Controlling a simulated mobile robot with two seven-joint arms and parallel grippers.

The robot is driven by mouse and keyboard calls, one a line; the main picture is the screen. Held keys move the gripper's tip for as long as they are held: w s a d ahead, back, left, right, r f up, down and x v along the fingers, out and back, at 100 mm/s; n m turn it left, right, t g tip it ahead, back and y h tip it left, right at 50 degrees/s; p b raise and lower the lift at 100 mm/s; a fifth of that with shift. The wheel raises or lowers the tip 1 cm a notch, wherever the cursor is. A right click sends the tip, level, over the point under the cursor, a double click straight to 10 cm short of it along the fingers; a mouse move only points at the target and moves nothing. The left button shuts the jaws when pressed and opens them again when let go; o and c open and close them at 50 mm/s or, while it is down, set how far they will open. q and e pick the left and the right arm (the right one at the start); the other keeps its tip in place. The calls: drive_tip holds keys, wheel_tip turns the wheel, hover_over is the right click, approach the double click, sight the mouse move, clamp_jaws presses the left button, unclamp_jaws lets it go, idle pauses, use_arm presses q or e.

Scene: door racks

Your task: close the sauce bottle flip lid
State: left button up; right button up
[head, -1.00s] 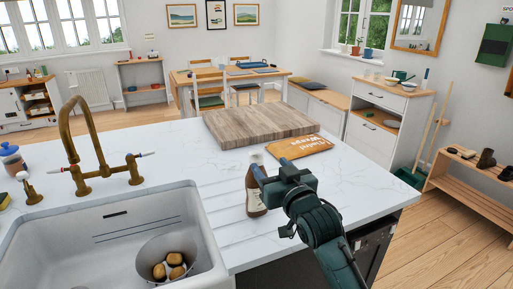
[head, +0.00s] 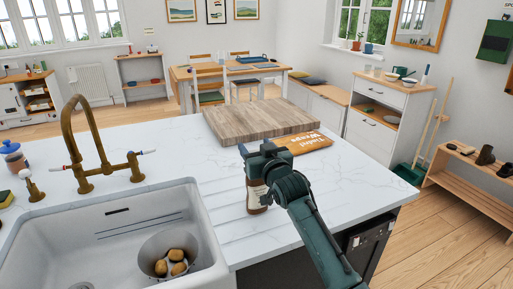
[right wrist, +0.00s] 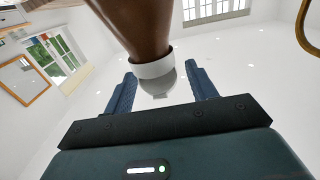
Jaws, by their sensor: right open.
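The sauce bottle (head: 257,197) is brown with a pale label and stands upright on the white worktop, right of the sink. My right gripper (head: 256,150) is over its top and hides the neck and cap in the head view. In the right wrist view, which is upside down, the brown bottle (right wrist: 140,22) comes in from the top. Its white cap (right wrist: 152,68) has a rounded pale grey part beyond it. The open fingers lie on either side of the cap, with visible gaps. I cannot tell the lid's exact angle. My left gripper is not in view.
The sink (head: 110,235) with a brass tap (head: 90,150) is at left, holding a metal bowl (head: 190,245) with brown items. The worktop right of my arm is clear.

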drive_tip(key=c, duration=1)
drive_tip(key=shift+f+b, duration=0.35)
drive_tip(key=shift+b, duration=0.5)
drive_tip(key=shift+s+f+t+b, duration=0.15)
drive_tip(key=shift+t+b, duration=0.25)
drive_tip(key=shift+b, duration=0.35)
drive_tip(key=shift+t+b, duration=0.3)
drive_tip(key=shift+b, duration=0.35)
drive_tip(key=shift+t+y+b, duration=0.3)
drive_tip(key=shift+y+b, duration=0.2)
drive_tip(key=shift+b, duration=0.05)
drive_tip(key=shift+s+t+b, duration=0.1)
drive_tip(key=shift+t+b, duration=0.2)
drive_tip(key=shift+b, duration=0.1)
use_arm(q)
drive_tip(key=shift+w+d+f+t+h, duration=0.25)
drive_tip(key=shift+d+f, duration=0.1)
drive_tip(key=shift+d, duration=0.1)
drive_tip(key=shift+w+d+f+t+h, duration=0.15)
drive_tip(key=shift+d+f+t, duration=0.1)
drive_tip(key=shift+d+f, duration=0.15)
use_arm(e)
drive_tip(key=shift+r, duration=0.3)
